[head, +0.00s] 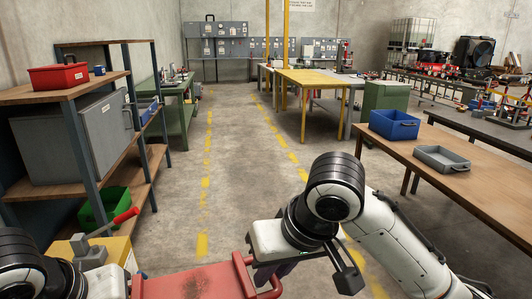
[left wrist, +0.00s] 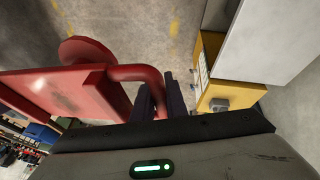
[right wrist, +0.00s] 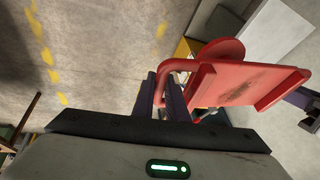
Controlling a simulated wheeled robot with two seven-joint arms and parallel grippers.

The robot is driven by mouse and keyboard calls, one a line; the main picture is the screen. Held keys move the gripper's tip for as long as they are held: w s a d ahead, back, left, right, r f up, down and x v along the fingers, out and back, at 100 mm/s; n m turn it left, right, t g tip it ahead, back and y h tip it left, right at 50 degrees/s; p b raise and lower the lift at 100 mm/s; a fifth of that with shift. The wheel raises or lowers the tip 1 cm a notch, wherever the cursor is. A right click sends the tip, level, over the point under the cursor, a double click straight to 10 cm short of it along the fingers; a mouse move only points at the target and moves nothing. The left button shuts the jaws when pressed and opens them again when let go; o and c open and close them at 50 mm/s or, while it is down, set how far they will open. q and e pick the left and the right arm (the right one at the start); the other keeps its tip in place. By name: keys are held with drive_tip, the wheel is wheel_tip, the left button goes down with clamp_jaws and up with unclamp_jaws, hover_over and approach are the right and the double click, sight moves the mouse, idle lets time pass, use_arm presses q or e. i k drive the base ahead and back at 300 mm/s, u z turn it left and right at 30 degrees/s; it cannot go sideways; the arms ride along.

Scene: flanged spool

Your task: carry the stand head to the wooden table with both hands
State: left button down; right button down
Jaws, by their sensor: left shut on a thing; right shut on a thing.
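The red stand head (head: 195,283) is a flat plate with side rails and bent tube handles, at the bottom of the head view. My right gripper (head: 279,268) is shut on its right-hand handle; the right wrist view shows the dark fingers (right wrist: 166,95) around the red tube, beside the plate (right wrist: 240,82). My left gripper (left wrist: 166,98) is shut on the opposite handle in the left wrist view, with the plate (left wrist: 70,92) to its left. A round red disc (left wrist: 86,52) shows beyond the plate. The wooden table (head: 410,154) stands at the right, apart from the stand head.
A blue bin (head: 394,124) and a grey tray (head: 441,159) stand on the wooden table. A yellow cabinet (head: 122,252) is close at lower left, beside a shelf rack (head: 84,140). The floor aisle (head: 235,150) ahead is clear up to the yellow table (head: 313,77).

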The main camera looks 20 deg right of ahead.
sight(485, 178)
drive_tip(key=z, duration=0.45)
drive_tip(key=i, duration=1.05)
drive_tip(key=z, duration=0.7)
drive_tip(key=i, duration=1.25)
drive_tip(key=z, duration=0.6)
drive_tip(key=i, duration=1.35)
drive_tip(key=z, duration=0.85)
drive_tip(key=i, duration=1.45)
drive_tip(key=z, duration=0.85)
drive_tip(key=k, duration=0.1)
drive_tip(key=u, duration=3.95)
